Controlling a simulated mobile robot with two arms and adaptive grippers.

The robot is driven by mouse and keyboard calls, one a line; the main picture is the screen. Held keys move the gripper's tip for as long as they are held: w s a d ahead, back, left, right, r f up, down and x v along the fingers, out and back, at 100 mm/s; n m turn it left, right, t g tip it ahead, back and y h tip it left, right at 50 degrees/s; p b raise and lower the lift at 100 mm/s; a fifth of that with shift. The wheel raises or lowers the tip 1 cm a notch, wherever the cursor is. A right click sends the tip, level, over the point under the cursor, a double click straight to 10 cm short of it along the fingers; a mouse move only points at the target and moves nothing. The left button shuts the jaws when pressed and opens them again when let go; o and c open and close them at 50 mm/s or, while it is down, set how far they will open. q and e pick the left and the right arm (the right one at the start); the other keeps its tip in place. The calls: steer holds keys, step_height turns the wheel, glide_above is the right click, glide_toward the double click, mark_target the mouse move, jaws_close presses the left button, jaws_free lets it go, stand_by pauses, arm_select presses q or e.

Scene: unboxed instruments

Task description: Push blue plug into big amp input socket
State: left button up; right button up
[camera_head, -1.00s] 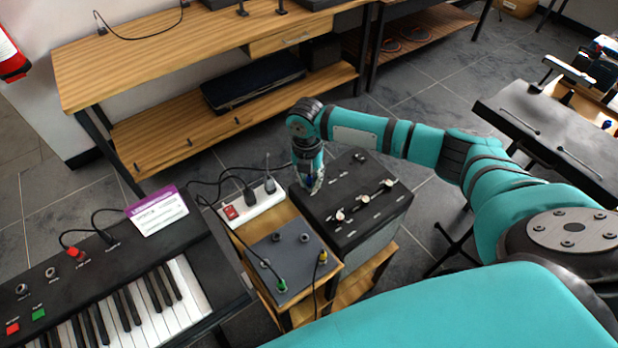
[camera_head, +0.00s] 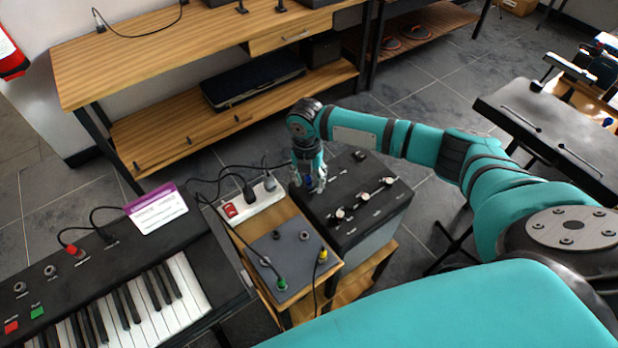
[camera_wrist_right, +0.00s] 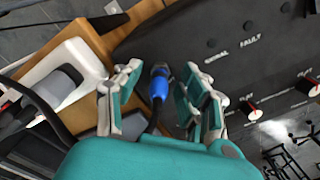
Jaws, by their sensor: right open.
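The big amp (camera_head: 372,222) is the black box with knobs in the middle of the head view. Its dark top panel (camera_wrist_right: 225,45) fills the upper part of the right wrist view. The blue plug (camera_wrist_right: 159,86) stands at the amp's near-left part, with its metal end toward the panel and a dark cable behind it. How deep it sits in the input socket is hidden. It shows as a small blue spot in the head view (camera_head: 308,180). My right gripper (camera_wrist_right: 162,88) is open, with a finger apart on each side of the plug. My left gripper is out of view.
A white power strip (camera_head: 250,205) with plugs lies left of the amp. A grey pedal box (camera_head: 283,255) with green and yellow plugs sits on the small wooden stand. A keyboard (camera_head: 120,270) is at the left. Cables run between them.

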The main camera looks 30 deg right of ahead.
steer(key=shift+r, duration=0.2)
step_height(320, 180, up, 12)
steer(key=shift+w+a+f, duration=0.15)
steer(key=shift+f, duration=0.05)
